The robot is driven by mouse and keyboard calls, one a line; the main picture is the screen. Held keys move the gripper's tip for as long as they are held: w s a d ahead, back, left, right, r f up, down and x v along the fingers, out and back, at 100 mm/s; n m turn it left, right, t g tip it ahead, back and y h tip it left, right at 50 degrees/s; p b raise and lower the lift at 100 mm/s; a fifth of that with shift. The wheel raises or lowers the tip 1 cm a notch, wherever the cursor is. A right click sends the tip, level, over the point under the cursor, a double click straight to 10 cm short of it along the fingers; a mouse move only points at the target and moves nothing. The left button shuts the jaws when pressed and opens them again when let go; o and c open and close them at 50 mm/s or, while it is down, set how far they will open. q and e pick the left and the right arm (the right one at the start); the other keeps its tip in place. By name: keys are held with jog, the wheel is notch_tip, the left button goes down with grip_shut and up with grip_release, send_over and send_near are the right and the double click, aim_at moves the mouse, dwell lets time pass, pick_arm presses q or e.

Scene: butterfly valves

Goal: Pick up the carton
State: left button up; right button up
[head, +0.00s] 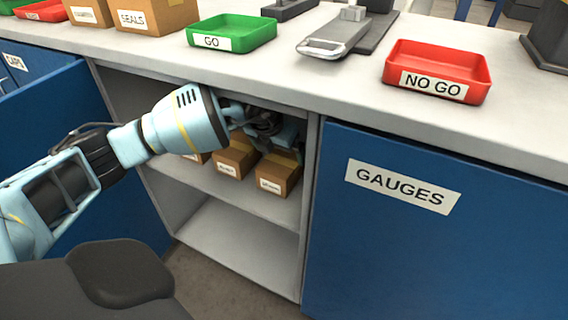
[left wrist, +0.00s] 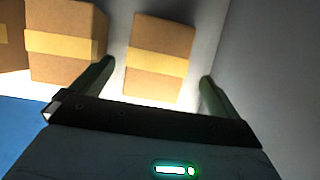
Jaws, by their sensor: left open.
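Small brown cartons stand on the upper shelf of the open cabinet. In the head view the right-hand carton (head: 277,176) has a white label I cannot read, and another carton (head: 234,160) stands to its left. My left gripper (head: 285,147) is inside the cabinet above the right-hand carton, partly hidden by its own wrist. In the left wrist view the taped carton (left wrist: 160,55) shows between the open fingers of my left gripper (left wrist: 156,76), with a gap on each side. A second carton (left wrist: 65,42) lies outside the left finger. My right gripper is out of view.
The counter (head: 330,75) overhangs the shelf (head: 225,185). A blue door marked GAUGES (head: 430,240) is right of the opening. A green GO tray (head: 232,33) and red NO GO tray (head: 437,72) stand on the counter. The lower compartment looks empty.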

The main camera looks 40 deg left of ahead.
aim_at(281, 161)
pick_arm(q)
jog(key=shift+w+f, duration=0.1)
jog(key=shift+f, duration=0.45)
jog(key=shift+w+f+b, duration=0.2)
jog(key=shift+f+b, duration=0.15)
jog(key=shift+f, duration=0.1)
jog(key=shift+w+f, duration=0.1)
jog(key=shift+f, duration=0.2)
jog(key=shift+a, duration=0.1)
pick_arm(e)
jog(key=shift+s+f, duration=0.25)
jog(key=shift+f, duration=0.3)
pick_arm(q)
jog(key=shift+w+f+b, duration=0.1)
jog(key=shift+f+b, duration=0.2)
jog(key=b+x, duration=0.2)
jog(key=x, duration=0.2)
jog(key=shift+a+f, duration=0.15)
jog(key=shift+f, duration=0.15)
jog(key=shift+r, duration=0.1)
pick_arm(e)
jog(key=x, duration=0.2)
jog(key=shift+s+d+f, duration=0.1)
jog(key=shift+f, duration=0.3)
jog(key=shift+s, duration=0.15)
